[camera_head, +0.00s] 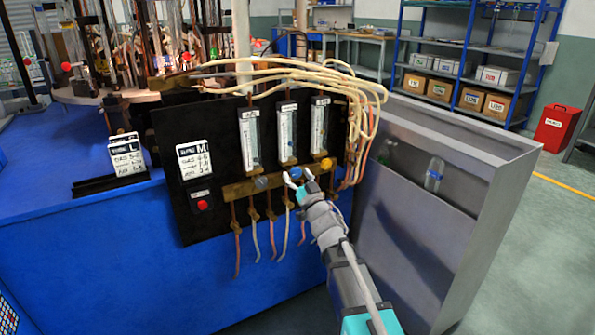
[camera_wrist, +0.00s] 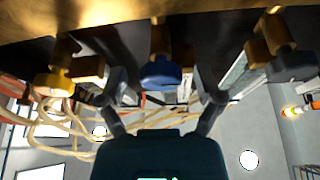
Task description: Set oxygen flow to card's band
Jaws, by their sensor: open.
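A black panel (camera_head: 222,152) carries three upright flow meters: left (camera_head: 250,138), middle (camera_head: 287,133) and right (camera_head: 320,128). Below them on a brass bar are a grey knob (camera_head: 261,183), a blue knob (camera_head: 296,172) and a yellow knob (camera_head: 326,163). My gripper (camera_head: 297,179) is open in front of the blue knob. In the wrist view the blue knob (camera_wrist: 160,75) lies between the spread fingers, and I cannot see contact. The yellow knob (camera_wrist: 55,83) and grey knob (camera_wrist: 290,66) lie to either side. A white card (camera_head: 194,160) headed M is on the panel; its figures and the meter readings are too small to read surely.
Another white card (camera_head: 126,156) headed L stands left of the panel. A red button (camera_head: 202,204) is below the M card. Pale hoses (camera_head: 290,72) loop over the panel top and down its right side. A grey bin (camera_head: 455,185) with a bottle stands at right.

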